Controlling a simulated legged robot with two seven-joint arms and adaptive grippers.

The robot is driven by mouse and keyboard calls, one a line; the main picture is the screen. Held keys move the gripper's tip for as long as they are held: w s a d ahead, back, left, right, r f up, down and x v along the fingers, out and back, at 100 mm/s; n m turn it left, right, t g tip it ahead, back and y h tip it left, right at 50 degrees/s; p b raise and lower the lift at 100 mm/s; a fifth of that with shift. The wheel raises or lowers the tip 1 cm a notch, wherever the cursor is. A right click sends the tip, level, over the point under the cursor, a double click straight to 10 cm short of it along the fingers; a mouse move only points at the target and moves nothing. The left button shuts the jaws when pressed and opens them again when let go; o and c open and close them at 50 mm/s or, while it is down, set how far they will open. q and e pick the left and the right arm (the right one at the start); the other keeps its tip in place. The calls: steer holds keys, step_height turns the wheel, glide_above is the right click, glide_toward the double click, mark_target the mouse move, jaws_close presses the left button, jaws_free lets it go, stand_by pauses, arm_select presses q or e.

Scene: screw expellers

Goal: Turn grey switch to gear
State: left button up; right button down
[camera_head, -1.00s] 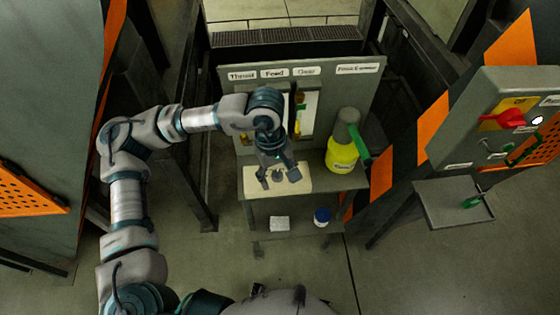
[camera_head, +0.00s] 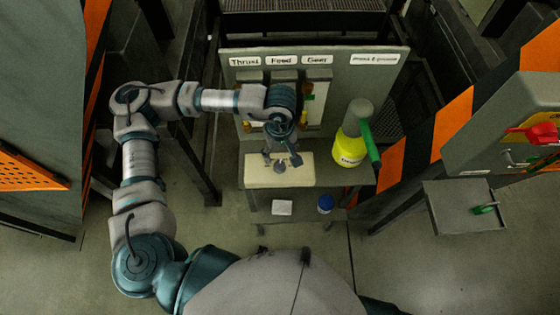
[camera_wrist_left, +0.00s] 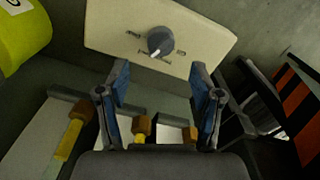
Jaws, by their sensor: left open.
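The grey switch (camera_wrist_left: 160,40) is a round knob on a cream plate (camera_wrist_left: 205,47) in the left wrist view; its small labels are too blurred to read. In the head view the switch (camera_head: 279,168) shows on the cream plate (camera_head: 260,175) at the front of the console. My left gripper (camera_head: 282,159) is over the plate, close to the switch. In the left wrist view its two fingers (camera_wrist_left: 160,78) are spread apart and empty, with the switch beyond and between the tips. Contact with the knob does not show. My right gripper is not in view.
Behind the gripper, a grey panel (camera_head: 345,75) has "Thrust", "Feed" and "Gear" labels above yellow-handled levers (camera_wrist_left: 70,138). A yellow bottle (camera_head: 349,150) stands right of the plate. A white block (camera_head: 282,207) and blue-capped jar (camera_head: 325,204) sit below. A grey tray (camera_head: 450,222) is at right.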

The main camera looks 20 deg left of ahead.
mark_target(279, 163)
arm_select(q)
step_height(279, 163, down, 6)
steer(key=shift+s+a+r, duration=0.1)
steer(key=shift+f, duration=0.55)
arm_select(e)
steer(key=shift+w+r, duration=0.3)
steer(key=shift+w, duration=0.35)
arm_select(q)
steer(key=shift+c, duration=0.3)
steer(key=c, duration=1.1)
